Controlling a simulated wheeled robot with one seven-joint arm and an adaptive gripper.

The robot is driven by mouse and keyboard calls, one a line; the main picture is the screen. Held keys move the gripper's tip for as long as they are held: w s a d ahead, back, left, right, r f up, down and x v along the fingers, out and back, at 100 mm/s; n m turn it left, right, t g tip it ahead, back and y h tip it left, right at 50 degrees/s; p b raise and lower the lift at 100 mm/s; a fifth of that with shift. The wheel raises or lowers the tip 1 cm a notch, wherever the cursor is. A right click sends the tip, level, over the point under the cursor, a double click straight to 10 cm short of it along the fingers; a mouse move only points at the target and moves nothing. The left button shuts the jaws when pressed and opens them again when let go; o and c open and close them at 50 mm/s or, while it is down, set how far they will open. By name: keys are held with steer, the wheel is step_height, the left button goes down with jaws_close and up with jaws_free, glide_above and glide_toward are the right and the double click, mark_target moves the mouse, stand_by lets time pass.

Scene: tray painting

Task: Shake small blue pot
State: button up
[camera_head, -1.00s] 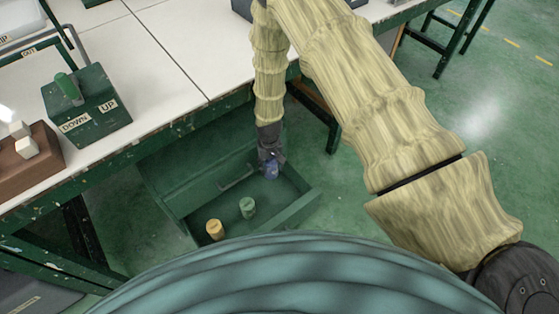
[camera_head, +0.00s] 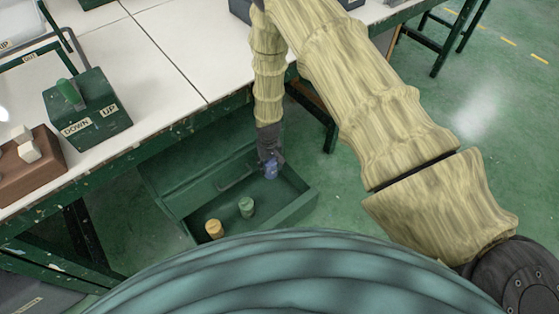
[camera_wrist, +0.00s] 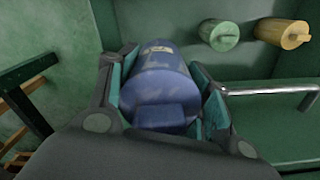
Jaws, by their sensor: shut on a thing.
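The small blue pot (camera_head: 270,171) is at the end of my arm, over the right part of an open green drawer (camera_head: 295,212). In the wrist view the blue pot (camera_wrist: 158,88) sits between the two fingers of my gripper (camera_wrist: 172,108). My gripper also shows in the head view (camera_head: 268,158), pointing down and shut on the pot. The pot's lower part is partly hidden, and I cannot tell whether it touches the drawer floor.
A green pot (camera_head: 246,207) and a yellow pot (camera_head: 214,229) stand in the drawer, left of the blue one. A metal handle (camera_wrist: 270,92) is close to my gripper. The white-topped workbench (camera_head: 165,60) with a green DOWN/UP control box (camera_head: 88,112) is above and left.

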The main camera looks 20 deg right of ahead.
steer(key=shift+a, duration=0.4)
steer(key=d, duration=0.7)
steer(key=a+p, duration=0.1)
steer(key=a, duration=0.6)
steer(key=shift+w+d+p, duration=0.1)
steer(key=shift+d+p, duration=0.2)
steer(key=shift+d, duration=1.3)
steer(key=shift+r, duration=0.1)
